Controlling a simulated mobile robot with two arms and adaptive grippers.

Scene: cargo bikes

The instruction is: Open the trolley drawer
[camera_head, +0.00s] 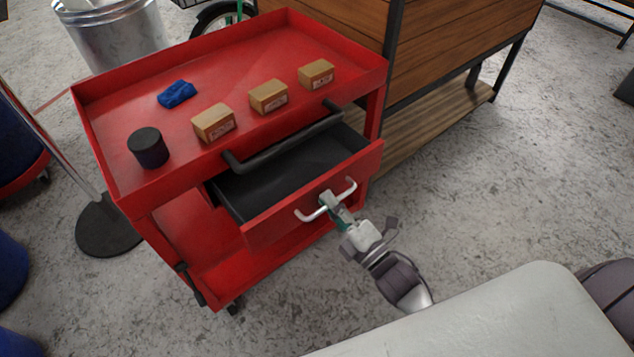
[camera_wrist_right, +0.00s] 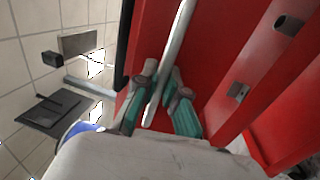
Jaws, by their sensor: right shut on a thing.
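The red trolley (camera_head: 230,65) stands in the middle left of the head view. Its drawer (camera_head: 275,217) is pulled partly out, and its dark interior shows empty. A silver bar handle (camera_head: 306,216) is on the drawer's red front. My right gripper (camera_head: 328,199) is shut on the handle near its middle. In the right wrist view the handle (camera_wrist_right: 176,50) runs between the fingers of my right gripper (camera_wrist_right: 160,85), in front of the red drawer face. My left gripper is not in view.
Several small boxes (camera_head: 269,97), a blue cloth (camera_head: 177,94) and a black cylinder (camera_head: 148,148) are on the trolley top. A black push bar (camera_head: 285,139) runs above the drawer. A wooden workbench (camera_head: 450,40) stands behind right. Grey floor (camera_head: 480,190) is clear to the right.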

